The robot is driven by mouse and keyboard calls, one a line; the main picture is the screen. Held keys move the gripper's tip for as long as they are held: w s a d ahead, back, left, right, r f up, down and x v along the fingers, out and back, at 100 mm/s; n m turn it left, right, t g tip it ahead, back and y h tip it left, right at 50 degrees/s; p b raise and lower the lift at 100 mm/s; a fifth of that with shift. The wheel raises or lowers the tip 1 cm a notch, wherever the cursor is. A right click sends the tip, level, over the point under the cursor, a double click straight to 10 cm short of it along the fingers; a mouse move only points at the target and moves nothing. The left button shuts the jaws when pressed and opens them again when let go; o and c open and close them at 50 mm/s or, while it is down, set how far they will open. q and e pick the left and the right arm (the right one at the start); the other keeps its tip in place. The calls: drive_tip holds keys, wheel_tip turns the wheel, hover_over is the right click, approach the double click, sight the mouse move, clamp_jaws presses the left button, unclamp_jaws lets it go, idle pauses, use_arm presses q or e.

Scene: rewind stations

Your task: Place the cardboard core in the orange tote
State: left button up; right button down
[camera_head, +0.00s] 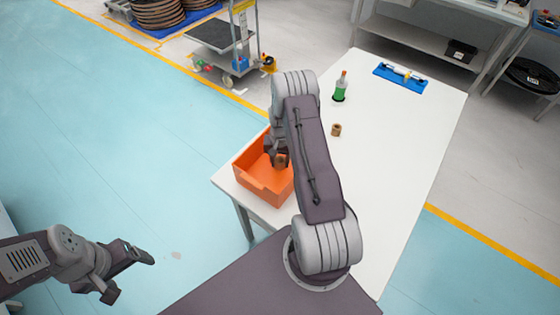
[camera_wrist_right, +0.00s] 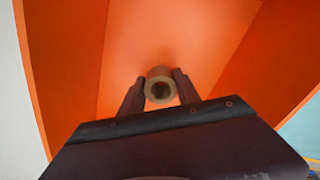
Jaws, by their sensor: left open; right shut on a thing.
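The orange tote (camera_head: 263,187) stands on the near left end of the white table. My right gripper (camera_head: 279,158) is over the tote's opening and is shut on a cardboard core. In the right wrist view the core (camera_wrist_right: 160,88) sits between the two fingers, its open end facing the camera. The tote's orange walls (camera_wrist_right: 75,60) surround it in that view. I cannot tell whether the core touches the tote's floor. A second small brown core (camera_head: 336,130) stands on the table. My left gripper (camera_head: 128,276) is open and empty, off the table at lower left.
The table's right part is clear. A cart (camera_head: 222,38) stands on the floor behind.

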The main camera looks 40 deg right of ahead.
drive_tip(key=shift+f, duration=0.3)
drive_tip(key=c, duration=0.9)
unclamp_jaws()
wheel_tip(320, 180, up, 12)
drive_tip(key=b, duration=0.1)
drive_tip(key=s+a+r+n, duration=0.1)
drive_tip(key=s+a+r, duration=0.1)
drive_tip(key=a, duration=0.2)
drive_tip(key=s+a+r+n, duration=0.2)
drive_tip(key=a, duration=0.3)
drive_tip(key=s+a+r+n, duration=0.1)
drive_tip(key=s+a+n, duration=0.1)
drive_tip(key=s+a, duration=0.1)
drive_tip(key=shift+a+r+t, duration=0.4)
drive_tip(key=shift+a, duration=0.45)
drive_tip(key=s+a+n, duration=0.1)
drive_tip(key=s, duration=0.1)
drive_tip(key=s+a+n, duration=0.1)
drive_tip(key=s+a, duration=0.1)
drive_tip(key=s, duration=0.1)
drive_tip(key=s+a, duration=0.2)
drive_tip(key=s, duration=0.1)
drive_tip(key=shift+r+n, duration=0.4)
